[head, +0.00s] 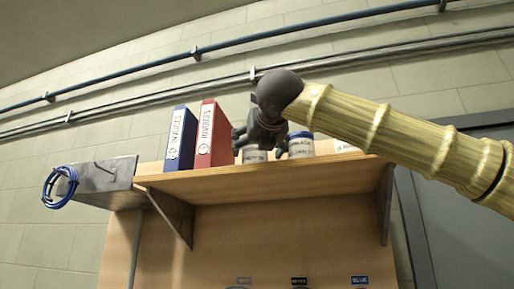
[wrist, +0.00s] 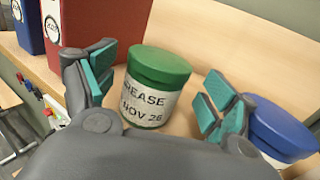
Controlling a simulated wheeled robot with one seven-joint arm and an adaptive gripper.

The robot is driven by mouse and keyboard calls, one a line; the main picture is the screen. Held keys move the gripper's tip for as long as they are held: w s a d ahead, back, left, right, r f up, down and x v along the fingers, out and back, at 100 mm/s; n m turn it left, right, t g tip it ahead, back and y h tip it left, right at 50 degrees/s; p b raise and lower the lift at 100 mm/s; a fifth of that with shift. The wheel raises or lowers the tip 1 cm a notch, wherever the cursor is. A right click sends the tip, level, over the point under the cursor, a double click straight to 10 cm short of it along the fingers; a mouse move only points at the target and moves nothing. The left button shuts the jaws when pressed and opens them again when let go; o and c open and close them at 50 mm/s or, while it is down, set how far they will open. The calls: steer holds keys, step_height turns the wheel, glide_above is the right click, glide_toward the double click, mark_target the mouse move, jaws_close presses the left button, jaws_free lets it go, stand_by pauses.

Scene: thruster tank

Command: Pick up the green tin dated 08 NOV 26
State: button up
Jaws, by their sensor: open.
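The green-lidded tin (wrist: 157,82) stands upright on the wooden shelf in the wrist view.
A blue-lidded tin (wrist: 284,128) stands close beside the right finger; it also shows in the head view (head: 301,147). A red binder (head: 214,135) and a blue binder (head: 181,139) stand to the left on the shelf (head: 270,179). The wall is behind.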

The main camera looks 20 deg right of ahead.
mark_target(254, 156)
steer(key=w, duration=0.1)
steer(key=w+f, duration=0.1)
steer(key=w, duration=0.1)
steer(key=shift+w, duration=0.25)
steer(key=shift+s+r, duration=0.1)
steer(key=shift+s, duration=0.25)
steer(key=shift+c, duration=0.4)
steer(key=shift+s+r, duration=0.1)
steer(key=shift+s, duration=0.3)
steer(key=c, duration=0.7)
steer(key=shift+w, duration=0.25)
steer(key=c, duration=0.4)
steer(key=shift+c, duration=0.2)
